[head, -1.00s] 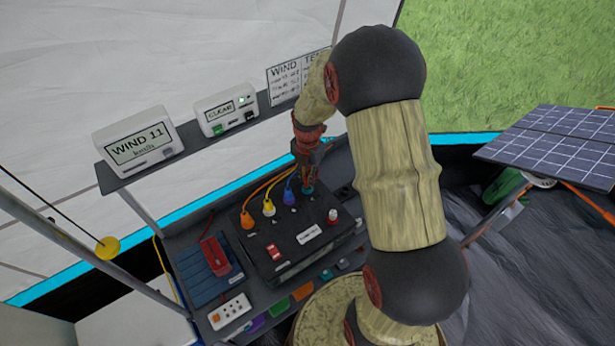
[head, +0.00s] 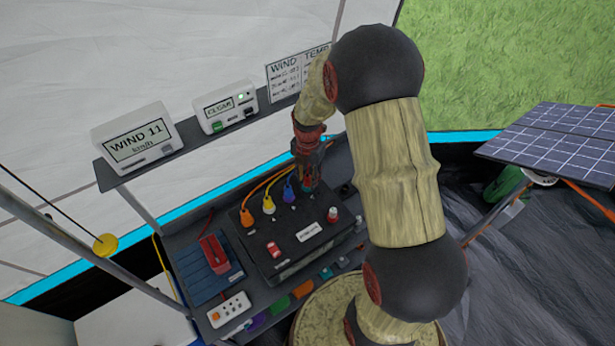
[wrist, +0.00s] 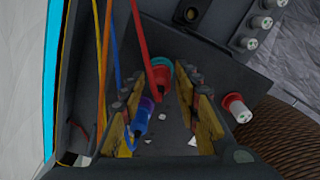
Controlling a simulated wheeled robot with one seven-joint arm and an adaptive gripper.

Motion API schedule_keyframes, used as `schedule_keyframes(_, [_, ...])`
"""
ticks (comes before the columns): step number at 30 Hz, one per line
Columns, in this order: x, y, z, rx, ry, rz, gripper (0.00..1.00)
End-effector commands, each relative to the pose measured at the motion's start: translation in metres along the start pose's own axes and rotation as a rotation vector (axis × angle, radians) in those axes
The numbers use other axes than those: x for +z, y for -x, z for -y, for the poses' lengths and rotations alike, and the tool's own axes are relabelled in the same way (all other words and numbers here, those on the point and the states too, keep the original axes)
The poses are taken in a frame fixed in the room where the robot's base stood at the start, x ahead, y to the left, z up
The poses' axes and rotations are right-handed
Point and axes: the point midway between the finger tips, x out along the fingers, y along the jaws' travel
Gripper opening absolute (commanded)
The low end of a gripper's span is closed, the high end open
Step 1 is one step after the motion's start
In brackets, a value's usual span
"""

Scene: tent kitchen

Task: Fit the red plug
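The red plug (wrist: 160,82) is at the end of a red cable in the wrist view, with a teal ring (wrist: 163,66) around or just behind it. It stands at the black box (head: 300,238); I cannot tell how deep it sits. My gripper (wrist: 158,92) points down over the box, its fingers apart on either side of the red plug, with visible room between. In the head view my gripper (head: 310,180) hides most of the plug. The blue plug (wrist: 143,112) is close beside the left finger.
The orange plug (head: 247,217), yellow plug (head: 269,205) and their cables stand in a row left of my gripper. A shelf (head: 140,178) with display units is behind.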

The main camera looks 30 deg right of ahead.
Motion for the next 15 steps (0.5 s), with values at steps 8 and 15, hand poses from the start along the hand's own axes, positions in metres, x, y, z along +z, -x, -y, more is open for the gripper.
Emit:
schedule_keyframes(8, [0.0,0.0,0.0,0.0,0.0,0.0,0.39])
schedule_keyframes(15, [0.0,0.011,0.0,0.001,0.0,0.001,0.39])
